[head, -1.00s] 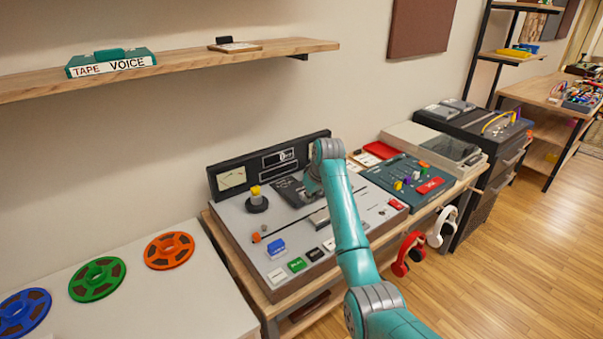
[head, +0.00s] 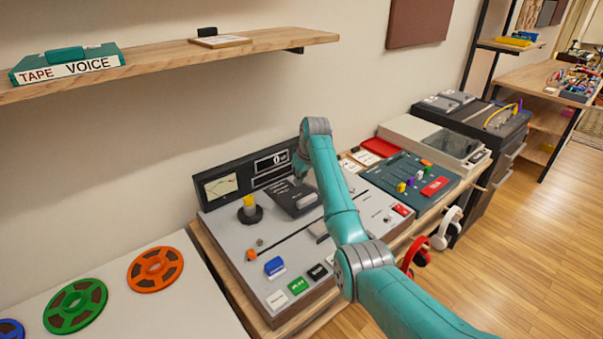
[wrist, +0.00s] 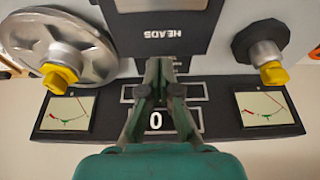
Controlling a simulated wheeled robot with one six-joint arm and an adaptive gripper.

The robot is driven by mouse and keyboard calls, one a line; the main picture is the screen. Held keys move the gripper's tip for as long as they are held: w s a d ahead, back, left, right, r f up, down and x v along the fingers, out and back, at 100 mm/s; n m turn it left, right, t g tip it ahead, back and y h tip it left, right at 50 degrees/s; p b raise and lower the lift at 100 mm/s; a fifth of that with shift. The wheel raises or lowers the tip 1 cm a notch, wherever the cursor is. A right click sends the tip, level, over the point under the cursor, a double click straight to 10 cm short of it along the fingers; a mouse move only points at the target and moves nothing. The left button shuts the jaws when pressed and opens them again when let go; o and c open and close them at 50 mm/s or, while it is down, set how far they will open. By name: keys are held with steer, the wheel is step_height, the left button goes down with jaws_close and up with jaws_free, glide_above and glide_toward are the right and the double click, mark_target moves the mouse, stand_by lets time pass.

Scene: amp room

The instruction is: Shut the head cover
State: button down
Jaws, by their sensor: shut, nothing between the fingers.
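The head cover (head: 290,196) is a dark plate on the grey tape deck (head: 232,235), in front of the upright meter panel. In the wrist view the cover (wrist: 152,38) shows the word HEADS upside down, with a light grey bar at its far edge. How far open it stands, I cannot tell. My gripper (wrist: 160,66) has its fingers together and empty, over the meter panel and close to the cover's near edge. I cannot tell if they touch. In the head view my arm hides part of the deck, and the fingertips are not clear.
A yellow-capped spindle (head: 250,208) stands left of the cover. A silver reel (wrist: 62,48) lies beside it in the wrist view. The meter panel (head: 228,186) rises behind. A shelf (head: 170,62) overhangs at upper left. A mixer (head: 408,180) stands to the right.

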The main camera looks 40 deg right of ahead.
mark_target(295, 193)
steer(key=x, duration=0.3)
steer(key=shift+f, duration=0.25)
steer(key=shift+s+r, duration=0.1)
steer(key=shift+s, duration=1.85)
steer(key=shift+s, duration=0.1)
